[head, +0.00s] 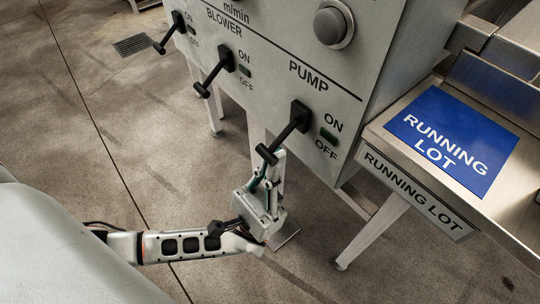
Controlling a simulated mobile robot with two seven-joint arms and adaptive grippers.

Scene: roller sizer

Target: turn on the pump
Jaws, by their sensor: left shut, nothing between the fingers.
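The pump lever (286,132) is a black handle on the grey control panel (375,60), left of its ON and OFF marks and under the word PUMP. It slants down and to the left from its pivot, ending in a short crossbar. The small green indicator (328,136) between ON and OFF looks dark. My left gripper (276,158) is shut and empty, pointing up, with its fingertips right at the lever's lower end. I cannot tell whether they touch. The crossbar covers part of the fingers. My right gripper is out of view.
The blower lever (215,75) and another black lever (170,34) stick out of the panel to the left. A round knob (333,25) sits above. A steel ledge with a blue RUNNING LOT sign (452,140) is at right. Open concrete floor lies below.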

